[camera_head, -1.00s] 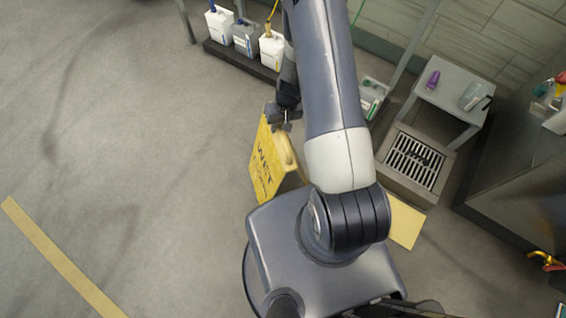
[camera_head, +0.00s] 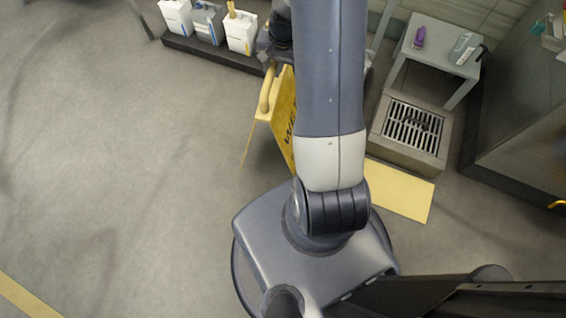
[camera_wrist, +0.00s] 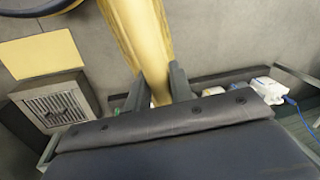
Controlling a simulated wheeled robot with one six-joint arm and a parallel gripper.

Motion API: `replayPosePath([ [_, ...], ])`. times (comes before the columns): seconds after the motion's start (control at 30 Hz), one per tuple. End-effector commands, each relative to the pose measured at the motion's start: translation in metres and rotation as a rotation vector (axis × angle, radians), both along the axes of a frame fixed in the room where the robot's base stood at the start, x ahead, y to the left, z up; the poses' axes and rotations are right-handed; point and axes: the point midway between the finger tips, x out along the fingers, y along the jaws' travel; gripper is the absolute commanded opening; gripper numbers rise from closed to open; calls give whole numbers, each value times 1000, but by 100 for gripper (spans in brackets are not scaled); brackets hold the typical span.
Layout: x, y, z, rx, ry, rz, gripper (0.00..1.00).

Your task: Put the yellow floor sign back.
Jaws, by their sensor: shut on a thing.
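The yellow floor sign (camera_head: 284,112) hangs below my gripper in the head view, its handle at the top and part of its black lettering showing. My arm hides its right side. My gripper (camera_wrist: 155,86) is shut on the sign, with a dark finger on each side of its yellow top part in the wrist view (camera_wrist: 140,35). In the head view my gripper (camera_head: 272,60) is partly hidden by the arm. I cannot tell whether the sign's lower edge touches the floor.
A low dark shelf (camera_head: 190,45) with white jugs (camera_head: 241,32) stands behind the sign. A floor drain (camera_head: 412,127), a grey table (camera_head: 440,48) and a flat yellow floor patch (camera_head: 398,190) lie to the right. The floor on the left is clear.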

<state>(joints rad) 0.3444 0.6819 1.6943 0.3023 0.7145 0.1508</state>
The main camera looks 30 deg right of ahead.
Motion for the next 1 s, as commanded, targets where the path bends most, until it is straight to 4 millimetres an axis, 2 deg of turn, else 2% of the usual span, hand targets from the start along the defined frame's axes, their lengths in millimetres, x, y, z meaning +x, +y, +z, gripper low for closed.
replayPosePath([
  [0.03, 0, -7, -6, -4, -6, -35, 0],
  [0.2, -3, -22, -1, -10, 0, -132, 0],
  [0.4, -6, -30, -2, -13, 5, -185, 0],
  [0.7, -7, -30, -50, -12, 7, -191, 0],
  [1.0, -7, -30, -73, -13, 8, -190, 0],
])
